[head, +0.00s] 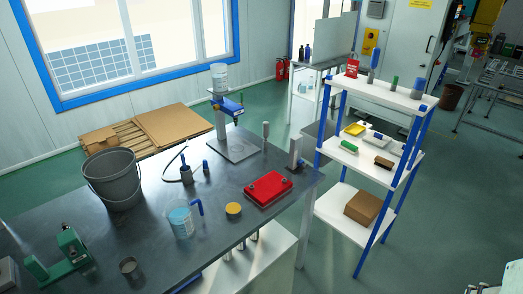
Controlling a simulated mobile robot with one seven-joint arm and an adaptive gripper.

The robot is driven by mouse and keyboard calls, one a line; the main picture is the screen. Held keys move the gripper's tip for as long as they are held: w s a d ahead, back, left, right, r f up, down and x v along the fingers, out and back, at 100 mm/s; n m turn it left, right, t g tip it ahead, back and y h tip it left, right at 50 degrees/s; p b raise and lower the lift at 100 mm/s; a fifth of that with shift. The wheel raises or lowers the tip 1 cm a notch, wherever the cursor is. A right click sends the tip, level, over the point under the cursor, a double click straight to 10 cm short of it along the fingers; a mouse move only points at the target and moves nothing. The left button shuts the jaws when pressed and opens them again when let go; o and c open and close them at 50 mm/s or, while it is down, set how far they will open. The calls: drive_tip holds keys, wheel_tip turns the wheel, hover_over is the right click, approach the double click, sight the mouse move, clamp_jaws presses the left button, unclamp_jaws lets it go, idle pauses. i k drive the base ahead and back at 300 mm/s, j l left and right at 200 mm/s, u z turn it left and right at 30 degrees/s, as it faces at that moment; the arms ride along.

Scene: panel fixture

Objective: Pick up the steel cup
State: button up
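The steel cup (128,268) is a small, dull grey metal cup near the front edge of the dark bench (150,240), at the lower left of the head view. It stands upright, and its dark open top faces up. It is to the right of a green clamp-like tool (64,258) and apart from it.
A grey bucket (112,182) stands behind the cup. A clear jug (181,221) with blue liquid, a yellow round tin (233,210) and a red case (268,187) are to its right. A white shelf unit (343,151) stands beyond the bench's right end.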

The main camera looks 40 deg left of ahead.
sight(129, 267)
drive_tip(key=u, duration=2.8)
